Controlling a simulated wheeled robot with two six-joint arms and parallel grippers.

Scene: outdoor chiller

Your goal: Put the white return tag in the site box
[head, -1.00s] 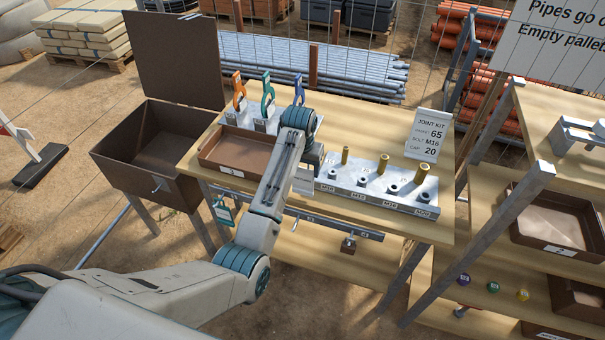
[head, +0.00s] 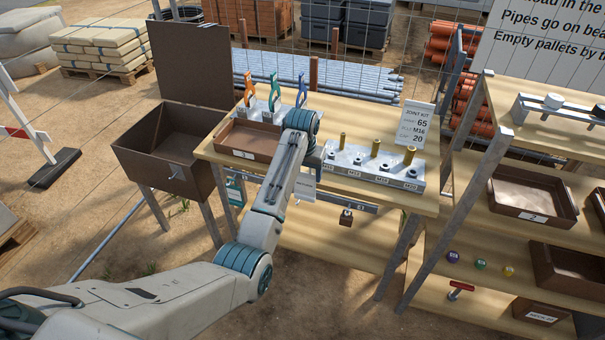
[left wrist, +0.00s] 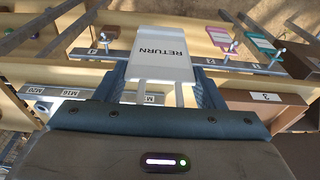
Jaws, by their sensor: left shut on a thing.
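My left gripper (left wrist: 163,84) is shut on the white return tag (left wrist: 160,50), which reads RETURN in the left wrist view. In the head view the tag (head: 303,190) shows as a small white piece below my left wrist, in front of the bench; the fingers there are mostly hidden by my arm. The brown box with its lid raised (head: 170,157), which looks like the site box, stands on legs left of the bench. Its visible inside looks empty. The tag is to the right of this box and outside it. My right gripper is not in view.
The bench (head: 345,195) carries a brown tray (head: 247,141), three coloured clips and a metal bolt block (head: 372,168). A hook rail (head: 345,202) runs along its front, with a teal tag (head: 236,190) near the box. Shelves with trays (head: 530,195) stand at right.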

